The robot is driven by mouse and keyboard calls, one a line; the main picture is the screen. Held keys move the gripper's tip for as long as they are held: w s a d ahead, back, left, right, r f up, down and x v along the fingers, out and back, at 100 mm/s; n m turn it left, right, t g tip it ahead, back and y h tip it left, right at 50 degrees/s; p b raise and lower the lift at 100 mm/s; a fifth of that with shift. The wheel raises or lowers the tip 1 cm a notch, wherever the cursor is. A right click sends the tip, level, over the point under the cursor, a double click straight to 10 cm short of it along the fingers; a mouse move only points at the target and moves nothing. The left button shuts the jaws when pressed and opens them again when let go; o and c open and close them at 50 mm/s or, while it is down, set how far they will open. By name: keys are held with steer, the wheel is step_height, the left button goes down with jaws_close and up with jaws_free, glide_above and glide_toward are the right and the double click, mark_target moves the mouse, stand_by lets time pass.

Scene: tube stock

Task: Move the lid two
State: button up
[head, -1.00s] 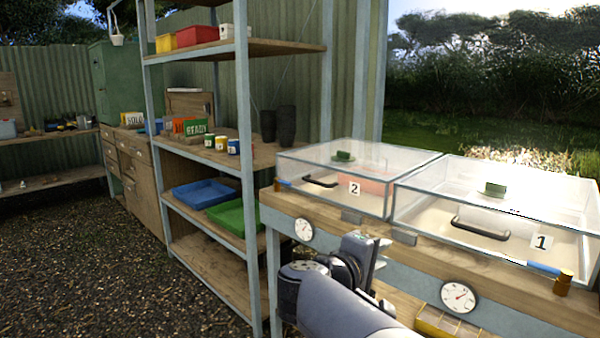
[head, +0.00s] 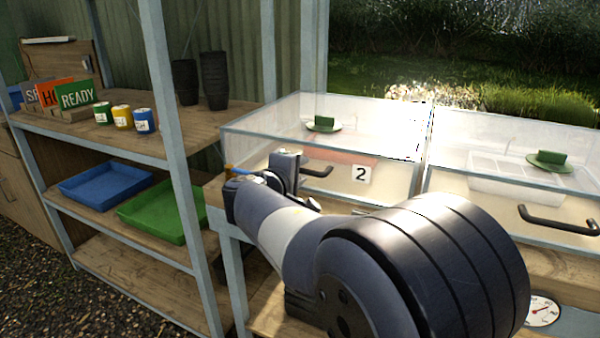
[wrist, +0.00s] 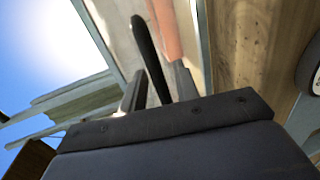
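The clear case marked 2 (head: 361,174) stands on the wooden bench. Its glass lid two (head: 375,130) looks closed, with a black bar handle (head: 317,171) at the front. My gripper (head: 289,166) is at the left end of this handle and hides part of it. In the wrist view the black handle (wrist: 147,50) runs down between the two fingers of my gripper (wrist: 158,88). The fingers are apart, with gaps beside the bar. I cannot tell how deep the bar sits between them.
A second clear case (head: 510,150) with its own black handle (head: 556,219) stands close on the right. A shelf rack at left holds a blue tray (head: 105,184), a green tray (head: 160,210), small jars and dark pots (head: 214,82). Its post stands near my arm.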

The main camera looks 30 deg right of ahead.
steer(key=shift+w+d, duration=0.15)
steer(key=shift+d, duration=0.05)
jaws_close()
stand_by(0.5)
